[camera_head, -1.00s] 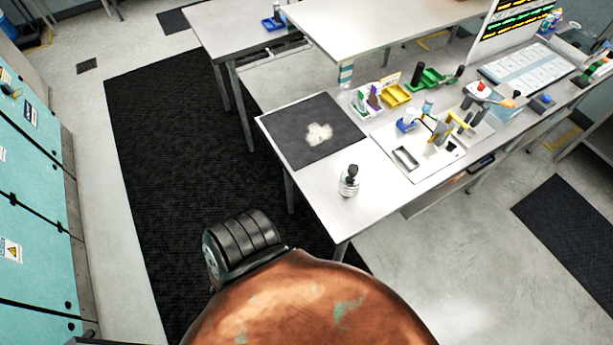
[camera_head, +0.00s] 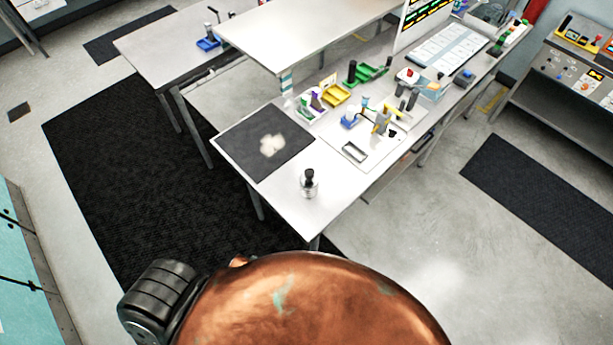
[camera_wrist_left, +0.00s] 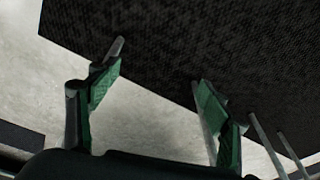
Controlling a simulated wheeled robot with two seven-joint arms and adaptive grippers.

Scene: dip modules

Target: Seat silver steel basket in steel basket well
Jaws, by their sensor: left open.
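A small silver cylinder with a black knob on top (camera_head: 309,187), which looks like the steel basket, stands upright near the front corner of the workbench. A rectangular dark-rimmed opening (camera_head: 354,152) lies in the pale panel behind it and to the right; I cannot tell whether it is the steel basket well. The cylinder is apart from it. My left gripper (camera_wrist_left: 157,85) shows in the left wrist view with its green-padded fingers spread, empty, above the floor. No basket shows between them. My right gripper is not in view.
The workbench (camera_head: 305,222) has clear room around the cylinder. A dark mat (camera_head: 240,145) with a pale patch lies to its left. Coloured trays, including a yellow one (camera_head: 335,94), and small fixtures crowd the back. A black floor mat (camera_head: 110,170) lies left of the bench.

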